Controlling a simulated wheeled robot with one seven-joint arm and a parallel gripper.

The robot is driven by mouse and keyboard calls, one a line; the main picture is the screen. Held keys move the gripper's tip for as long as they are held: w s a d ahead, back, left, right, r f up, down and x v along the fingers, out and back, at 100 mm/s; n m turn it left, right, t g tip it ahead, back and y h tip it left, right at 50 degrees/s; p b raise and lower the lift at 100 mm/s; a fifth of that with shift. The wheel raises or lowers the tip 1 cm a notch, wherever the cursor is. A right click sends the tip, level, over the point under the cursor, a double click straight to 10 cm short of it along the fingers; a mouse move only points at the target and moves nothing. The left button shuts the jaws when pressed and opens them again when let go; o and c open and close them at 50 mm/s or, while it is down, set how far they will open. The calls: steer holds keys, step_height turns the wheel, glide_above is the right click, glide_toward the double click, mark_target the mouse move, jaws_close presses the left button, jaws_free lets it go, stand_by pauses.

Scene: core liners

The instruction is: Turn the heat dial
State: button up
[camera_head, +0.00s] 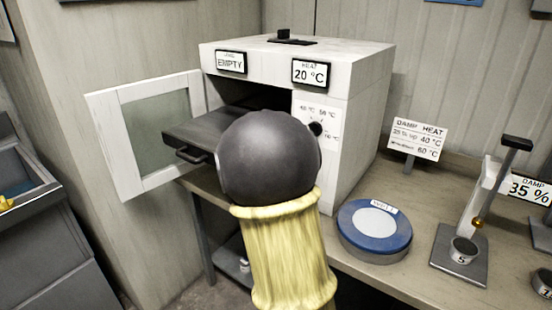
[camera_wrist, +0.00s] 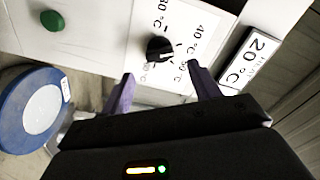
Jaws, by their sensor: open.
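The heat dial (camera_head: 316,129) is a small black knob on the front panel of a white oven (camera_head: 361,110). In the wrist view the dial (camera_wrist: 159,49) sits on a white plate with temperature marks around it. My gripper (camera_wrist: 160,71) is open, its two purple fingers pointing at the panel. In the picture the fingertips lie just below the dial, one to each side, with nothing between them. Whether they touch the panel I cannot tell. The heat display (camera_head: 311,73) reads 20 °C. In the head view my arm hides the gripper.
The oven's glazed door (camera_head: 151,136) stands open at left, with a dark tray (camera_head: 190,139) pulled out. A blue round device (camera_head: 348,236), a sign (camera_head: 417,138) and a lever stand (camera_head: 459,267) occupy the bench at right. A green button (camera_wrist: 52,20) is left of the dial.

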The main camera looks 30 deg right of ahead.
steer(key=v, duration=1.1)
steer(key=shift+a, duration=0.3)
steer(key=w+a+f+n+t+y, duration=0.45)
steer(key=a+f+n+y, duration=0.7)
steer(key=n, duration=0.35)
steer(key=s+a+f+n+g+y, duration=0.35)
steer(key=s+f+n, duration=0.2)
steer(key=s, duration=0.35)
steer(key=s+a+f+n+g+y, duration=0.25)
steer(key=s+f+n+g, duration=0.3)
steer(key=s, duration=0.35)
steer(key=w+a+p+v, duration=0.1)
steer(key=w+p+v, duration=0.2)
steer(key=p+v, duration=1.1)
steer(key=shift+a+r+m+h, duration=0.25)
steer(key=shift+r+m+h, duration=0.05)
steer(key=shift+r+h, duration=0.15)
